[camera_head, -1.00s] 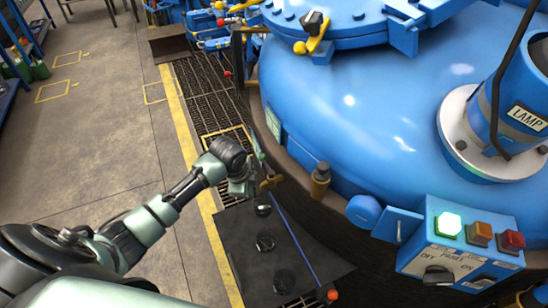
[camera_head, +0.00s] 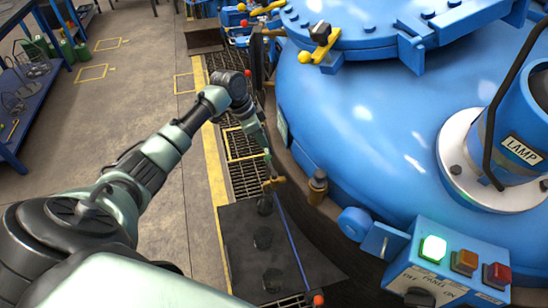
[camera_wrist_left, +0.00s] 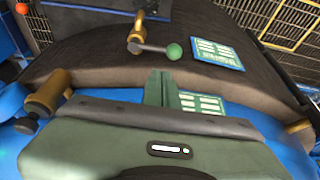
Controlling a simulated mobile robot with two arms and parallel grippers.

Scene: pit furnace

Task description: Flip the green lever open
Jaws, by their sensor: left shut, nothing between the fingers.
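The green lever shows in the left wrist view as a short dark rod with a green ball knob (camera_wrist_left: 174,51). It runs sideways from a brass valve (camera_wrist_left: 138,35), with the knob to the right. In the head view the brass valve (camera_head: 273,184) stands beside the furnace base, and the lever there is too small to tell clearly. My left gripper (camera_wrist_left: 160,75) is shut and empty. In the wrist view its fingertips lie just below the lever, with a gap to the knob. In the head view the left gripper (camera_head: 263,147) hangs just beyond the valve. My right gripper is out of view.
The blue furnace (camera_head: 365,120) fills the right side. A control box (camera_head: 440,265) with a lit green button is at the lower right. A dark plate (camera_head: 250,235) and a blue rod (camera_head: 290,235) lie near the valve. Open floor (camera_head: 120,110) is at the left.

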